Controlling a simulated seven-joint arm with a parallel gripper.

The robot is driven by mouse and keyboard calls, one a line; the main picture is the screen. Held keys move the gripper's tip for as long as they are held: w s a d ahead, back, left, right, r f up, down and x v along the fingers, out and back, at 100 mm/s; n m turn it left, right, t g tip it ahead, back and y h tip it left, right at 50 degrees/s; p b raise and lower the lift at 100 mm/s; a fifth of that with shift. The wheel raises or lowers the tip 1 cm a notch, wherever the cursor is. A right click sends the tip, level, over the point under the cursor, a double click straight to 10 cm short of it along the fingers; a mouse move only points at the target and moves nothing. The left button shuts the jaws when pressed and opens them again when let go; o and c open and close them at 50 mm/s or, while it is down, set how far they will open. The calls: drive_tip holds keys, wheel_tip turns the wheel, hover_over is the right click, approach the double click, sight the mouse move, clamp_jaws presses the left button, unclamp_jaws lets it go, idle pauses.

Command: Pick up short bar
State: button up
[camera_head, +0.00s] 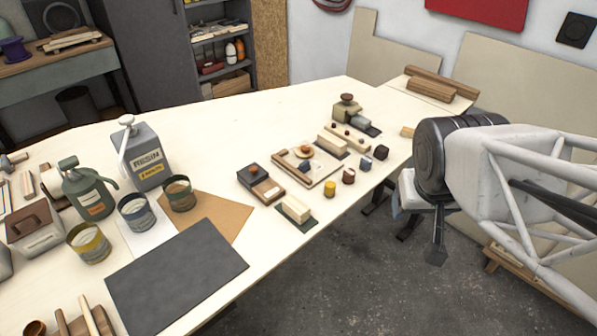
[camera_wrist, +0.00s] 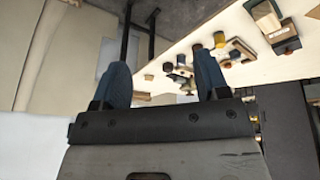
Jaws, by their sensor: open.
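A cream bar (camera_head: 297,208) lies on a dark green pad near the front edge of the bench in the head view. A second cream bar (camera_head: 332,143) lies on a dark pad farther back. I cannot tell for sure which is the short bar. My gripper (camera_head: 418,232) hangs right of the bench, over the floor side and apart from both bars. In the wrist view my gripper (camera_wrist: 162,72) shows two blue fingers spread wide with nothing between them. The bench objects there are small and at odd angles, so I cannot match them surely.
Between the bars stand a wooden board (camera_head: 318,168) with small pieces, a dark box (camera_head: 253,175) and a yellow cylinder (camera_head: 330,189). Cans, a resin jug (camera_head: 150,160) and a dark mat (camera_head: 176,275) fill the left. The bench's back middle is clear.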

drive_tip(key=w+a+f+n+t, duration=0.1)
drive_tip(key=w+f+n+t, duration=0.2)
drive_tip(key=w, duration=0.4)
drive_tip(key=n+t+y, duration=0.3)
drive_tip(key=n+y, duration=0.3)
drive_tip(key=y, duration=0.4)
approach(298, 207)
drive_tip(key=w, duration=0.3)
drive_tip(key=shift+w+a+f, duration=0.15)
drive_tip(key=shift+a+f, duration=0.2)
drive_tip(key=shift+a, duration=0.05)
drive_tip(key=shift+s+a+f+g, duration=0.2)
drive_tip(key=shift+s+a+g, duration=0.15)
drive_tip(key=shift+a, duration=0.15)
drive_tip(key=shift+x, duration=1.35)
